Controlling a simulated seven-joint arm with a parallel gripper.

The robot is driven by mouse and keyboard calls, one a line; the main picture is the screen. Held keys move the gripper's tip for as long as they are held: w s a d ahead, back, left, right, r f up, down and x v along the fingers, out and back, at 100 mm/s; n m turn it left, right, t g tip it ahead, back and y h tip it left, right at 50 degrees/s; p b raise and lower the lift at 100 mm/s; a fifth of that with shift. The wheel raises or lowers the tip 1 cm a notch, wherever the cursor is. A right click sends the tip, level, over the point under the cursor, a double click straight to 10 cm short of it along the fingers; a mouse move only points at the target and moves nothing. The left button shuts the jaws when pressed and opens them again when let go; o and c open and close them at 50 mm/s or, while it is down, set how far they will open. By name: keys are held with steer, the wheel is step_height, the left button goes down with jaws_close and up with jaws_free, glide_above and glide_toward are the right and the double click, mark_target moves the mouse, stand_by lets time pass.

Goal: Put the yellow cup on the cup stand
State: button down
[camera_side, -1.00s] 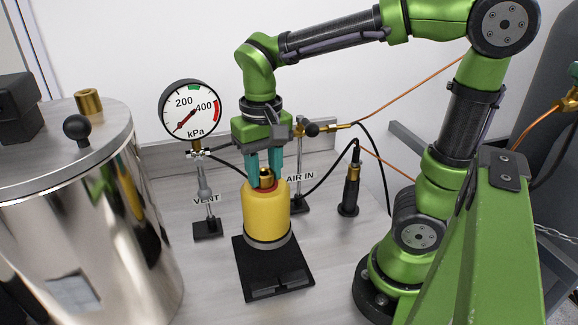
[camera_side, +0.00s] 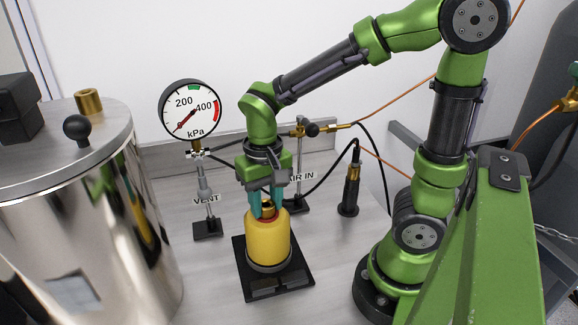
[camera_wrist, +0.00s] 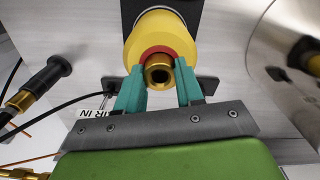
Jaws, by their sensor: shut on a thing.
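The yellow cup (camera_side: 268,242) is upright, with a red ring and a brass neck on top and a grey band at its base. My gripper (camera_side: 266,208) is above it with its teal fingers shut on the brass neck. In the wrist view the fingers (camera_wrist: 159,78) are on either side of the neck, and the yellow cup (camera_wrist: 150,28) lies beyond. The black square plate (camera_side: 301,262), seemingly the cup stand, is under and around the cup's base in the picture. I cannot tell whether the cup touches it; the contact area is hidden.
A shiny steel vessel (camera_side: 75,235) stands at the left. A pressure gauge (camera_side: 190,110) on the VENT post (camera_side: 207,226) and the AIR IN post (camera_side: 298,205) stand behind. A black-and-brass fitting (camera_side: 349,190) stands at the right. Bare table lies around the plate.

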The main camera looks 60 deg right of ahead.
steer(key=c, duration=0.7)
jaws_free()
steer(key=shift+f, duration=0.1)
step_height(320, 180, up, 12)
steer(key=s+t, duration=0.1)
steer(key=t, duration=0.1)
steer(key=s+f+n+t+y, duration=0.1)
steer(key=t, duration=0.2)
steer(key=s+n+t+y, duration=0.1)
steer(key=s+t, duration=0.1)
steer(key=shift+d+f, duration=0.15)
steer(key=shift+f, duration=0.25)
